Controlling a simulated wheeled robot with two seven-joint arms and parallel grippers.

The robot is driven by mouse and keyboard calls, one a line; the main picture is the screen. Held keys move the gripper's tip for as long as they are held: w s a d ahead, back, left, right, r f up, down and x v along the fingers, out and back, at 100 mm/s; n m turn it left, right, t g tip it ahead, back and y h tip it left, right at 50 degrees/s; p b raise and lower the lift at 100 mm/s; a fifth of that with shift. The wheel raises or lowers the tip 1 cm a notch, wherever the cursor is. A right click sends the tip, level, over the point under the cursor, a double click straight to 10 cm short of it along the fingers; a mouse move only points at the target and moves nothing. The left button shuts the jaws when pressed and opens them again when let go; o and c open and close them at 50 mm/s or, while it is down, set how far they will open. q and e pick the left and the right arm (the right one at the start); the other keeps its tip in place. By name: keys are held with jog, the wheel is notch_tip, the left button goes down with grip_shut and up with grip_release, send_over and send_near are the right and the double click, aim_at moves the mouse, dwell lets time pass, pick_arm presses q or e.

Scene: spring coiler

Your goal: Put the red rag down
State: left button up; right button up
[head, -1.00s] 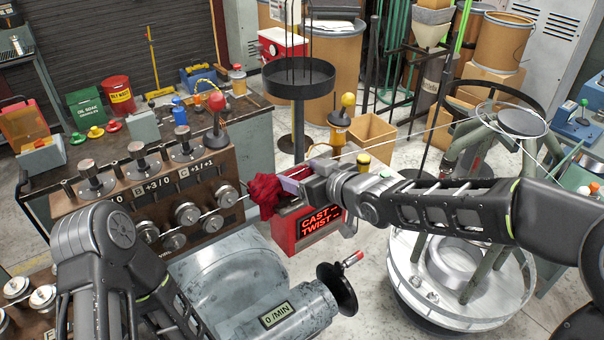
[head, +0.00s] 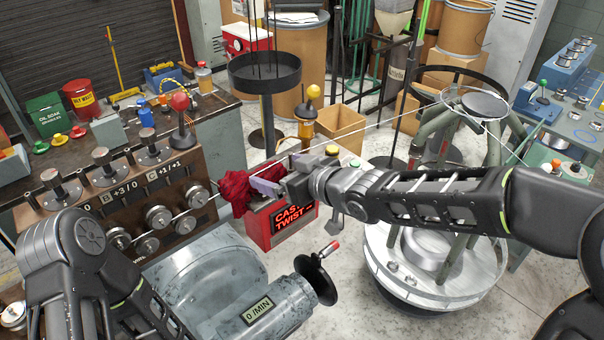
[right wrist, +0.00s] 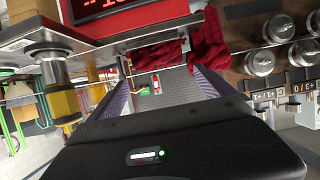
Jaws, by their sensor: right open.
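The crumpled dark red rag (head: 237,190) sits at the left end of the red display box (head: 262,232), beside the coiler's roller panel. In the right wrist view the checked rag (right wrist: 209,42) hangs just past the fingertips, mostly beyond the right-hand finger, with a flatter part (right wrist: 150,56) across the gap. My right gripper (head: 266,186) is open at the rag; its spread fingers also show in the wrist view (right wrist: 160,76). Whether a finger still touches the cloth is unclear. My left arm shows at lower left, its gripper out of view.
A thin wire (head: 390,121) runs from the roller panel (head: 120,205) past the rag to the reel stand (head: 440,150) at right. A black handwheel (head: 316,280) stands below the box. A yellow-topped post (head: 307,122) and open carton (head: 342,130) are behind it.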

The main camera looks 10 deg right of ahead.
jog(key=p+v, duration=0.3)
jog(key=v, duration=0.5)
jog(key=shift+s, duration=0.15)
jog(key=shift+d, duration=0.1)
jog(key=s+f+m+g+h, duration=0.1)
jog(key=s+f+m+g, duration=0.15)
jog(key=f, duration=0.95)
jog(key=s+f+m+g+h, duration=0.1)
jog(key=s+f+m+g, duration=0.2)
jog(key=f, duration=0.9)
jog(key=s+d+f+m+g+h, duration=0.1)
jog(key=s+f+m+g, duration=0.2)
jog(key=s+f, duration=1.5)
jog(key=shift+s+d+m+g+h, duration=0.25)
jog(key=shift+s+m+g+h, duration=0.15)
jog(key=shift+s+g, duration=0.6)
